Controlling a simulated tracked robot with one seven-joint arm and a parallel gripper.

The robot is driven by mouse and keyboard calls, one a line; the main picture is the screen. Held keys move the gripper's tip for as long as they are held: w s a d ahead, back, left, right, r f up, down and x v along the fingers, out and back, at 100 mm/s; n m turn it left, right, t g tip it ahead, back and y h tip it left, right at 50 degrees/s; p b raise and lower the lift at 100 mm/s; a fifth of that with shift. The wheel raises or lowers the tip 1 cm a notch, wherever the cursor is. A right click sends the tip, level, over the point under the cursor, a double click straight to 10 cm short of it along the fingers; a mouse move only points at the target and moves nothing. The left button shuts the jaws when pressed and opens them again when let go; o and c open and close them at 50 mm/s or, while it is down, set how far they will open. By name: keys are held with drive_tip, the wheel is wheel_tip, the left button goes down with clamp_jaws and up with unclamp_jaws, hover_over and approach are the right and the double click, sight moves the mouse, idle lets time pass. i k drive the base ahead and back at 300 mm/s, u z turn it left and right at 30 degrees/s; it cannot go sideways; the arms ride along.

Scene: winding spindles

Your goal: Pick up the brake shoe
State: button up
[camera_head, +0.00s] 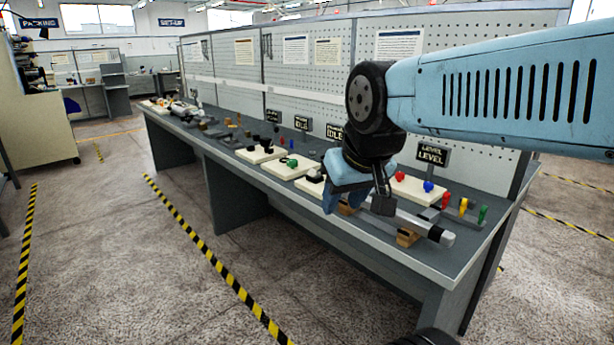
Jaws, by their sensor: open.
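My gripper (357,207) hangs above the near part of the long grey bench, with its jaws open and nothing seen between them. It covers part of the bench top and of a silver spindle (424,226), which lies on a wooden block (407,237) just right of and below the jaws. I cannot pick out the brake shoe for certain. Small dark parts sit on the cream boards farther left, such as a black part (267,143) on one board (258,156). They are too small to name, and the gripper may hide others.
The bench (372,240) runs away to the left against a pegboard wall (340,93). A cream board (407,190) with red and blue knobs lies behind the gripper. Red, yellow and green pegs stand at right. Signs (432,155) stand along the back. The floor in front is clear.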

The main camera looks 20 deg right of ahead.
sight(313, 174)
drive_tip(key=z, duration=0.05)
drive_tip(key=i, duration=1)
drive_tip(key=u, duration=0.1)
